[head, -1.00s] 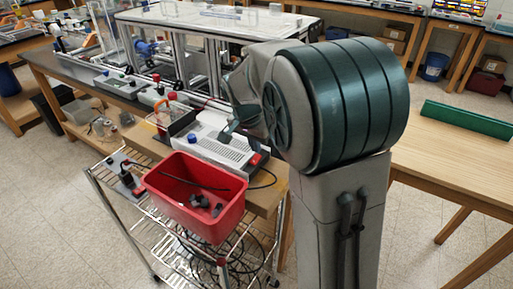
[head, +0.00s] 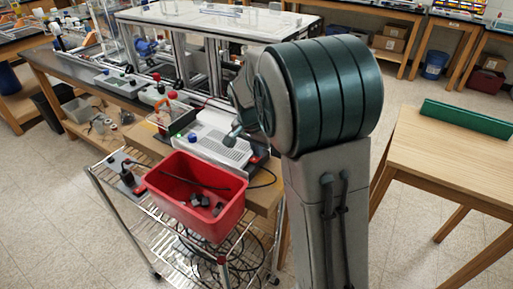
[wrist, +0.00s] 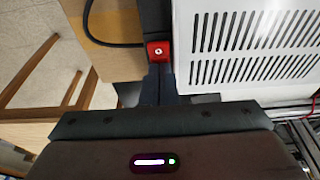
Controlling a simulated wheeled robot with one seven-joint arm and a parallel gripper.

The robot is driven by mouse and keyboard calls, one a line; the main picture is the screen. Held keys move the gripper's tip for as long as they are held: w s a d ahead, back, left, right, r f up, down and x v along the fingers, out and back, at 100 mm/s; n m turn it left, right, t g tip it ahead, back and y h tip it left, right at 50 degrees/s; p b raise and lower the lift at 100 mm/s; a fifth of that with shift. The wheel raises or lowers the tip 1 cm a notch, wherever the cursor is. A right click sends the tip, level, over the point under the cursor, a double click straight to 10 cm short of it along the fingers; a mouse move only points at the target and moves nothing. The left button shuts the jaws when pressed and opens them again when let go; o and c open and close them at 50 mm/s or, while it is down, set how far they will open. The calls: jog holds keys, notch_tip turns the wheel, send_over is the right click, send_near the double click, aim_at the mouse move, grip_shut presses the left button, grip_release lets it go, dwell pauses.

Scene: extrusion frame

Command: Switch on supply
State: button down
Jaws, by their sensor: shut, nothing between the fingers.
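The supply is a white box with slotted vents; it fills the upper right of the wrist view (wrist: 245,45) and lies on the wooden bench in the head view (head: 218,150). A red switch with a pale mark (wrist: 158,50) sits on a dark block beside the supply's edge. My gripper (wrist: 160,70) is shut and empty, its dark fingertips just below the switch in the wrist view. I cannot tell whether they touch it. In the head view my arm hides part of the supply, and the switch's on or off position is not clear.
A red bin (head: 195,203) with small dark parts stands on a wire cart (head: 130,225) in front of the bench. A black cable (wrist: 105,42) loops beside the switch. A clear-topped extrusion frame (head: 215,22) stands behind. A wooden table (head: 455,155) is at the right.

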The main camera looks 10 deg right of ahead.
jog(key=shift+s+a+f, duration=0.1)
jog(key=shift+s+a, duration=0.05)
jog(key=shift+s+a, duration=0.45)
jog(key=shift+a+r+p, duration=0.1)
jog(key=shift+r+p, duration=0.25)
jog(key=shift+r, duration=0.4)
jog(key=v, duration=1.2)
jog(key=shift+s+a+r+p, duration=0.25)
jog(key=shift+s+a+p, duration=0.1)
jog(key=shift+s, duration=0.05)
